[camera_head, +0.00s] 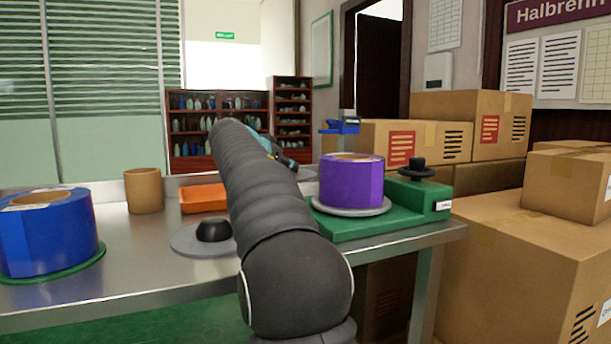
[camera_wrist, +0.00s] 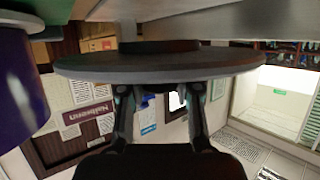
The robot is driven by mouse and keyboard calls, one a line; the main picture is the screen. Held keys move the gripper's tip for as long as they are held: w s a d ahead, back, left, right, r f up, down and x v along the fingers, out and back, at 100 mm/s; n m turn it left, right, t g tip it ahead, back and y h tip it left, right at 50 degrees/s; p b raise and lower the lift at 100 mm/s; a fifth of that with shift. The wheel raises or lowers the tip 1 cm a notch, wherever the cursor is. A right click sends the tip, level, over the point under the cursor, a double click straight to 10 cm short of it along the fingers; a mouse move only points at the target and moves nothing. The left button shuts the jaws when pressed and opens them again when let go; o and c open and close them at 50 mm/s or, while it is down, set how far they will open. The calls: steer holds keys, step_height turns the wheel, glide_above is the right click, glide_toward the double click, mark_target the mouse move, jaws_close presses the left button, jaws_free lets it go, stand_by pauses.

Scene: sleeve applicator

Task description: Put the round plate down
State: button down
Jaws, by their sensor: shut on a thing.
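The round plate (camera_wrist: 160,71) shows edge-on across the wrist view, with a grey rim and a darker face. A black round part shows on its table side. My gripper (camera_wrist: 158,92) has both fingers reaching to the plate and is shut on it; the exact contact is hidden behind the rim. The plate lies about level, close to the table surface; I cannot tell whether it touches. In the head view my arm hides most of the gripper and the held plate. The purple roll (camera_wrist: 22,75) is close beside it, and stands to the right in the head view (camera_head: 351,183).
The purple roll stands on a pale disc on a green base (camera_head: 400,217) with a black knob. A grey disc (camera_head: 184,240) with a black knob lies left of my arm. A blue roll (camera_head: 45,238), brown cylinder (camera_head: 144,190) and orange tray (camera_head: 203,198) stand farther left. Cardboard boxes (camera_head: 520,260) crowd the right.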

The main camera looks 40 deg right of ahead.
steer(key=p, duration=0.2)
glide_above(305, 189)
steer(key=shift+r, duration=0.1)
steer(key=shift+w+f+b, duration=0.1)
steer(key=shift+f+b, duration=0.65)
steer(key=shift+f, duration=1.05)
steer(key=shift+f, duration=0.3)
steer(key=shift+f+b, duration=0.5)
steer(key=shift+f, duration=0.1)
steer(key=c, duration=0.8)
jaws_free()
steer(key=shift+f, duration=0.2)
steer(key=shift+r+p, duration=0.45)
steer(key=shift+r, duration=0.15)
steer(key=v, duration=1.2)
steer(key=shift+r, duration=0.35)
